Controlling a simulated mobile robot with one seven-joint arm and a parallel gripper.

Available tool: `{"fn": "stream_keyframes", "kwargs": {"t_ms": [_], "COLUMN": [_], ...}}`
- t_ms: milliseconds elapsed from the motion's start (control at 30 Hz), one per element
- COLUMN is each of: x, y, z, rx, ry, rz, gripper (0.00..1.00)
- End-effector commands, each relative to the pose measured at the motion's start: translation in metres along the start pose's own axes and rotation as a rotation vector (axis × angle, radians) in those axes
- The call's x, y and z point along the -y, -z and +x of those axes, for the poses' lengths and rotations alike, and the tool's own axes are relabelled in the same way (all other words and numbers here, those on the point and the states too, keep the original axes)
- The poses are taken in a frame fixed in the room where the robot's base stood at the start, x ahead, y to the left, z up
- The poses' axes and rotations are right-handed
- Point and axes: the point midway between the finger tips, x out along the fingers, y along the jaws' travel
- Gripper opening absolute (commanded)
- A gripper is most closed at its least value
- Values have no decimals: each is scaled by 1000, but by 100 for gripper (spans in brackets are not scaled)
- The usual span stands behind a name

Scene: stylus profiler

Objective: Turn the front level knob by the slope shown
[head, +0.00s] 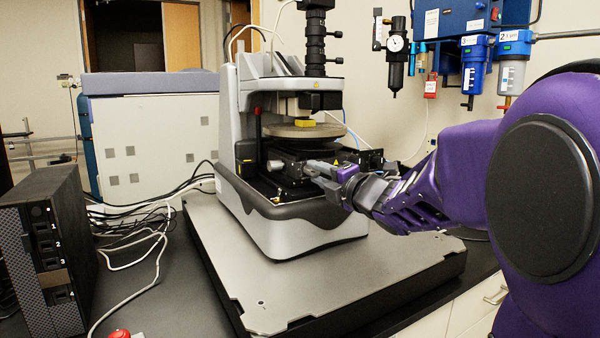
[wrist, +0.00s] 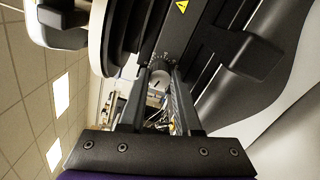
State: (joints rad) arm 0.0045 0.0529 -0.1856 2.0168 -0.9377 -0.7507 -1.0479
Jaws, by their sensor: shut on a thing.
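The stylus profiler (head: 310,222) stands on a grey plate, with its round stage (head: 290,131) under the measuring head. My gripper (head: 312,172) reaches in from the right to the front of the black stage base. The fingers hide the knob in the head view. No slope reading is legible in either view.
A silver cylindrical part (head: 275,167) sticks out left of my gripper. A red-topped post (head: 258,122) stands at the stage's left. A black computer tower (head: 45,250) and loose cables are at left. The grey plate's front (head: 330,275) is clear.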

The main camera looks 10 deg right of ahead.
Motion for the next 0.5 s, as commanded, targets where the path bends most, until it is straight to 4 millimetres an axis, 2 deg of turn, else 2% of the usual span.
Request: {"fn": "stream_keyframes", "kwargs": {"t_ms": [100,133,267,300,500], "x": [-1,-1,0,0,0], "y": [0,0,0,0,0], "z": [0,0,0,0,0], "rx": [0,1,0,0,0], "ry": [-1,-1,-1,-1,0], "rz": [-5,-5,-4,-3,-2], "gripper": [0,35,59,62,62]}}
